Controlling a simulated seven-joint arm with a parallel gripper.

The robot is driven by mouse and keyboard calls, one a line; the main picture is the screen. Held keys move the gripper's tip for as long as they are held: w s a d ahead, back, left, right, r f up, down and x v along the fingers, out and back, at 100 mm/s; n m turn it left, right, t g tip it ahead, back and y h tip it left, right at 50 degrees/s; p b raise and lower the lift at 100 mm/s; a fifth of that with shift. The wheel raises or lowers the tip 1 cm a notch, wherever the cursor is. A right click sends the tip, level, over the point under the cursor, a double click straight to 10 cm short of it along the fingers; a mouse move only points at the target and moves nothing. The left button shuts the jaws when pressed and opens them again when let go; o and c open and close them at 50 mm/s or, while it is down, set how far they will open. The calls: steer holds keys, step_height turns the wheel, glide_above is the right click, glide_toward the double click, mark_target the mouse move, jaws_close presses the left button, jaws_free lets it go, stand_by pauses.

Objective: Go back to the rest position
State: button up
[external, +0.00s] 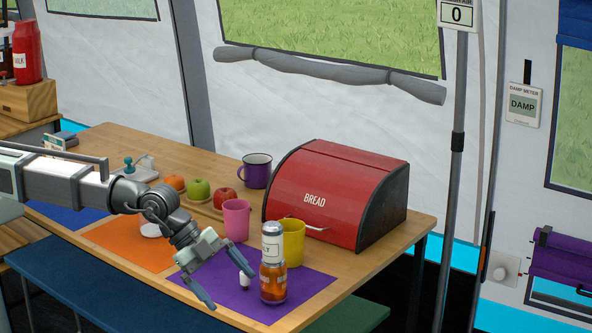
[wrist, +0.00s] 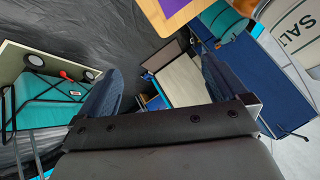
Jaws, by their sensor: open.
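My gripper (external: 226,288) is at the front edge of the wooden table in the external view, over the purple mat's near left side. Its two fingers are spread apart, with nothing seen between them. In the wrist view my gripper (wrist: 158,90) shows its two dark blue fingers wide apart, pointing past the table toward the floor area. A small white bottle (external: 244,281) stands close to the right finger; I cannot tell if they touch. An orange-filled jar (external: 273,283) with a white-labelled can (external: 272,240) on top stands to the right of the gripper.
A yellow mug (external: 293,245), a pink cup (external: 237,218) and a red bread box (external: 335,190) stand behind the jar. A purple mug (external: 257,171) and fruit, including a green apple (external: 199,190), are farther back. A blue bench (external: 110,285) runs along the table's front.

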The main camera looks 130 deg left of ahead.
steer(key=s+d+f+n+g+h, duration=0.1)
steer(key=s+d+f+g, duration=0.1)
steer(key=s+d+f, duration=0.55)
steer(key=s+d+f+g+h, duration=0.1)
steer(key=s+d+f+g, duration=0.3)
steer(key=s+f, duration=0.7)
steer(key=s+d+f+n+g, duration=0.1)
steer(key=s+d+f, duration=0.55)
steer(key=f, duration=0.55)
steer(key=s+d+f+g, duration=0.2)
steer(key=s+d+f, duration=0.1)
steer(key=s, duration=0.8)
steer(key=s+d+f+n+g, duration=0.1)
steer(key=s+d+f+g, duration=0.2)
steer(key=s, duration=0.8)
steer(key=s+d+f+g, duration=0.2)
steer(key=s+d+f, duration=0.1)
steer(key=s, duration=0.8)
steer(key=shift+n+g, duration=0.3)
steer(key=shift+n, duration=0.1)
steer(key=shift+d, duration=0.1)
